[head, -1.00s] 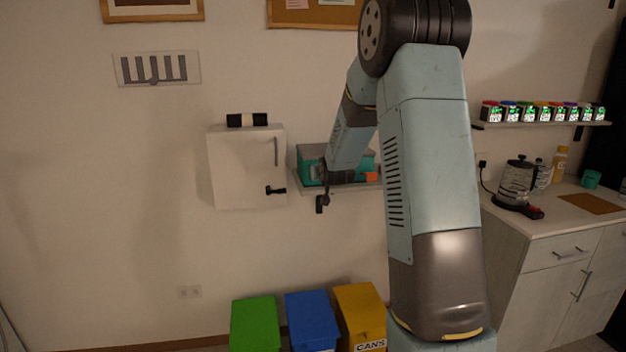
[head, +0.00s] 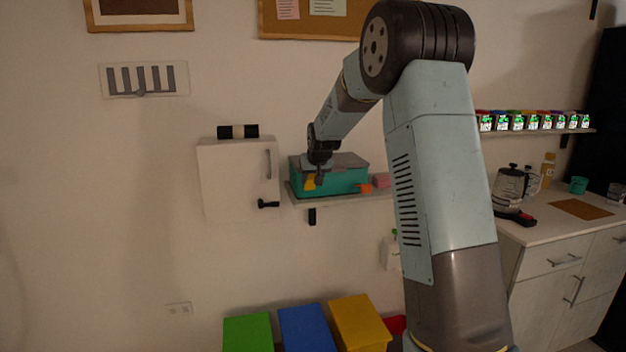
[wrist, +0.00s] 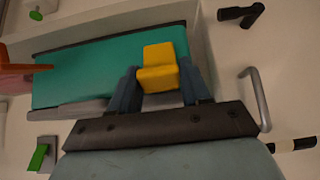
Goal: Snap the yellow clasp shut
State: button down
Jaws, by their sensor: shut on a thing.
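The teal box (head: 345,182) with a grey lid (head: 345,161) stands on the small wall shelf. The yellow clasp (head: 309,182) is at the left of the box's front in the head view. In the wrist view the yellow clasp (wrist: 160,66) lies between my fingers, against the teal face (wrist: 90,72). My gripper (wrist: 160,84) is shut on the clasp; it also shows at the front left of the box in the head view (head: 319,182). I cannot tell whether the clasp is latched. An orange clasp (head: 365,188) sticks out at the right.
A white wall cabinet (head: 238,178) with a dark handle (head: 268,204) is close left of the shelf (head: 340,199). A pink object (head: 381,180) sits right of the box. Coloured bins (head: 307,330) stand below. The space in front of the shelf is clear.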

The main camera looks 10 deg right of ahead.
jog(key=shift+d, duration=0.1)
dwell(0.3)
jog(key=c, duration=0.6)
grip_release()
jog(key=shift+w, duration=0.1)
jog(key=v, duration=1.3)
jog(key=shift+s+r, duration=0.2)
jog(key=shift+s, duration=0.05)
jog(key=s+r+g, duration=0.1)
jog(key=s+r, duration=0.2)
jog(key=s, duration=1.9)
jog(key=s+f, duration=0.3)
jog(key=s, duration=0.7)
jog(key=s+f+g, duration=0.1)
jog(key=s+f, duration=0.2)
jog(key=s, duration=0.8)
jog(key=shift+a, duration=0.2)
